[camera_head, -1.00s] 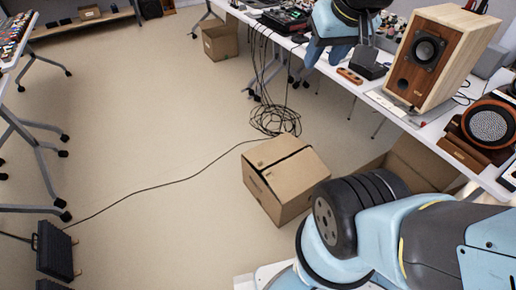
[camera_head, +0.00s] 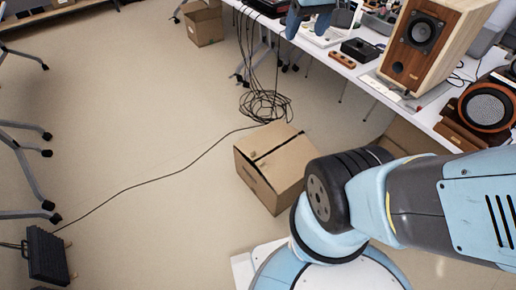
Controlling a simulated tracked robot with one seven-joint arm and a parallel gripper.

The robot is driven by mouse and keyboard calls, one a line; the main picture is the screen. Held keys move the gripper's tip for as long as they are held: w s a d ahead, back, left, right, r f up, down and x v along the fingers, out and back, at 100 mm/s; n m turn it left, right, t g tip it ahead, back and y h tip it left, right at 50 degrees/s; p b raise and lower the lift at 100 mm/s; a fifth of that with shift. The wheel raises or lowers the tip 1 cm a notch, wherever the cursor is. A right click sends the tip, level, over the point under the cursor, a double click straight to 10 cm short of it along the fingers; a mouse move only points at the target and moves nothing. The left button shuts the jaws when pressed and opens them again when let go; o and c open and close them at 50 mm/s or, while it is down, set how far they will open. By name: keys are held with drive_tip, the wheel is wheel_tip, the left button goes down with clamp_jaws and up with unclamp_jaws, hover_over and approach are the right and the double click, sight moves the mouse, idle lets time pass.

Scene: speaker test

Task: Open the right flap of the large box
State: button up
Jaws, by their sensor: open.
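The large cardboard box (camera_head: 262,186) stands on the floor near the middle of the view. Its top flaps (camera_head: 277,148) lie nearly flat, with a narrow dark gap between them. My arm's thick dark and blue joint hides part of the box's right side. My gripper (camera_head: 305,20) shows only in part at the top edge, as blue finger parts in front of the table. It is open and well apart from the box, with nothing seen between its fingers.
A white table (camera_head: 440,112) along the right holds a wooden speaker (camera_head: 420,45) and a round speaker (camera_head: 487,106). Another cardboard box (camera_head: 405,137) is partly hidden below it. Cables (camera_head: 265,103) lie behind the large box.

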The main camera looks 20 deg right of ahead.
drive_tip(key=w+f+n+g, duration=0.1)
drive_tip(key=w+f, duration=0.3)
drive_tip(key=w, duration=0.3)
drive_tip(key=w+f, duration=0.5)
drive_tip(key=w, duration=0.3)
drive_tip(key=n+g, duration=0.2)
drive_tip(key=g, duration=0.1)
hover_over(263, 161)
drive_tip(key=w, duration=0.1)
wheel_tip(263, 161, down, 27)
drive_tip(key=shift+n+g, duration=0.5)
drive_tip(key=shift+g, duration=0.1)
drive_tip(key=s+f, duration=0.1)
drive_tip(key=f, duration=1.3)
drive_tip(key=s+f, duration=0.1)
drive_tip(key=f, duration=1.3)
drive_tip(key=s+a+f, duration=0.1)
drive_tip(key=f, duration=1.3)
drive_tip(key=shift+s+f, duration=0.15)
drive_tip(key=shift+s, duration=0.25)
clamp_jaws()
